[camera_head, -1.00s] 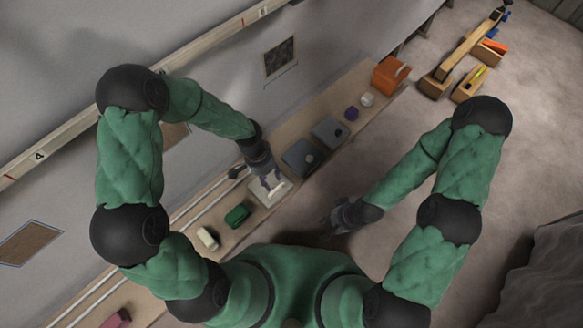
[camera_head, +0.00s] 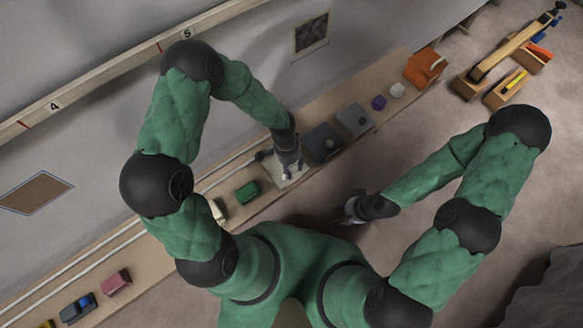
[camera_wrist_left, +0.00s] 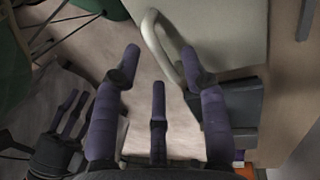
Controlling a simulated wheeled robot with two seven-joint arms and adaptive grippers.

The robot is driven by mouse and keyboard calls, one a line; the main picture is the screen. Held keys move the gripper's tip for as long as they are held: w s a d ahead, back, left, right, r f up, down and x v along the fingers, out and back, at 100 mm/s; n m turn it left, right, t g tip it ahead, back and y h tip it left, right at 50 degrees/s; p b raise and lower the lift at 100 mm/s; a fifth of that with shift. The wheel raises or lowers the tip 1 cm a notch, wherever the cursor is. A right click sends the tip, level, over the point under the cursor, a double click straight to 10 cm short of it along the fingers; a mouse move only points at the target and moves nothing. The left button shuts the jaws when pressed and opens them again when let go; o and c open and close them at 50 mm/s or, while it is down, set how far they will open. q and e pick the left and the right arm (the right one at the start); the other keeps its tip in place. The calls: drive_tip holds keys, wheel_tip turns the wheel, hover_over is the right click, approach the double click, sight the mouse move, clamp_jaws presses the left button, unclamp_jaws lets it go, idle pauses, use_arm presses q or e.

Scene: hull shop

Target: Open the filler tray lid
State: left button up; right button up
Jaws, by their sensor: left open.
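The filler tray seems to be the cream, flat-topped box (camera_head: 280,185) on the bench. In the left wrist view its cream lid (camera_wrist_left: 225,30) fills the top right, and a raised cream loop handle (camera_wrist_left: 152,35) stands on it. My left gripper (camera_head: 287,170) is at the tray, its fingers pointing down. In the left wrist view my left gripper (camera_wrist_left: 161,56) is open, and the handle's end shows between its purple fingertips; contact cannot be told. The lid looks shut. My right gripper (camera_head: 346,208) is away from the bench, empty, its fingers apart.
Right of the tray are two dark grey boxes (camera_head: 322,142) (camera_head: 354,120), a purple piece (camera_head: 379,102), a white piece (camera_head: 397,90) and an orange box (camera_head: 425,67). A green block (camera_head: 247,192) is close on its left. The wall runs behind the bench.

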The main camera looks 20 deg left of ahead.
use_arm(q)
drive_tip(key=shift+f, duration=0.2)
clamp_jaws()
drive_tip(key=w+a, duration=0.4)
drive_tip(key=a, duration=0.1)
drive_tip(key=w+a+p, duration=0.1)
drive_tip(key=w+a, duration=0.1)
drive_tip(key=a, duration=0.1)
drive_tip(key=shift+w, duration=0.1)
unclamp_jaws()
